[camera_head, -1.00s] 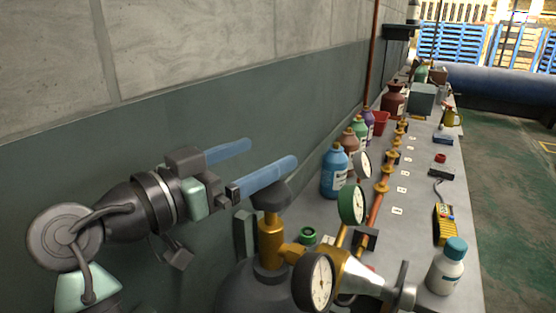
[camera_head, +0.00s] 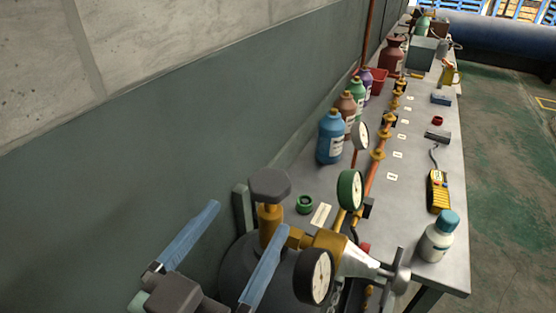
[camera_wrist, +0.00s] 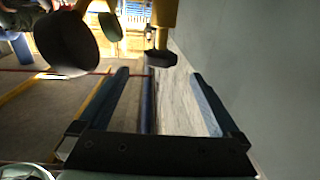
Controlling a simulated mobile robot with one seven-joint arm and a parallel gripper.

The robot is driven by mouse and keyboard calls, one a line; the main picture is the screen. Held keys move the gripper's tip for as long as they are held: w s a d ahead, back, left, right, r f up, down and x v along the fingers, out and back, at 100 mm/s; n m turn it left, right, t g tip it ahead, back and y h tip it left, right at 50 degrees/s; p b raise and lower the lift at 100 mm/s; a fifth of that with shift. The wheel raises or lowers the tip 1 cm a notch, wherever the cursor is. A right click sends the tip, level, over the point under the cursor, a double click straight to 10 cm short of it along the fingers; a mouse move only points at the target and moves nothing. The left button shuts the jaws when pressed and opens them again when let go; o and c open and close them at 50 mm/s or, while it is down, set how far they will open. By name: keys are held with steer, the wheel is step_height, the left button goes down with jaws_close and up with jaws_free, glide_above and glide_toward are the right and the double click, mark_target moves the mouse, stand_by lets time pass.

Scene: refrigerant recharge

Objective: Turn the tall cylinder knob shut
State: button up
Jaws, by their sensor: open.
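The tall cylinder (camera_head: 240,268) is dark grey and stands at the bottom middle of the head view, partly cut off. A gold valve (camera_head: 270,226) rises from it, topped by a dark grey knob (camera_head: 269,184). My gripper (camera_head: 248,218) has blue fingers spread wide and empty, with the tips below and left of the knob in the picture. In the wrist view, the knob (camera_wrist: 161,58) appears ahead, between the lines of the two fingers (camera_wrist: 158,74) and apart from them. The knob's turn position cannot be told.
A dark gauge (camera_head: 315,276) and a silver fitting (camera_head: 358,262) sit right of the valve. A green gauge (camera_head: 350,190), bottles (camera_head: 331,137) and a white bottle (camera_head: 437,238) are on the grey bench (camera_head: 405,200). A wall (camera_head: 150,150) runs along the left.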

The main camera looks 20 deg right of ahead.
mark_target(282, 173)
steer(key=p+x, duration=0.2)
steer(key=x, duration=0.9)
steer(key=shift+w+d+p, duration=0.25)
steer(key=shift+d+p, duration=0.05)
steer(key=shift+p, duration=0.1)
steer(key=c, duration=1.4)
steer(key=g+b, duration=0.1)
steer(key=m+g+h+b, duration=0.1)
steer(key=b, duration=0.1)
steer(key=shift+s+f+m+h, duration=0.1)
steer(key=shift+f+m+h, duration=0.15)
steer(key=shift+m+h, duration=0.05)
steer(key=shift+s+d+r+m+g+h+b, duration=0.15)
steer(key=shift+m+g+h+b, duration=0.2)
steer(key=shift+g, duration=0.2)
steer(key=shift+s+d+r+m+g+h+b, duration=0.1)
steer(key=shift+m+g+h+b, duration=0.2)
steer(key=shift+m+g, duration=0.2)
steer(key=o, duration=1.4)
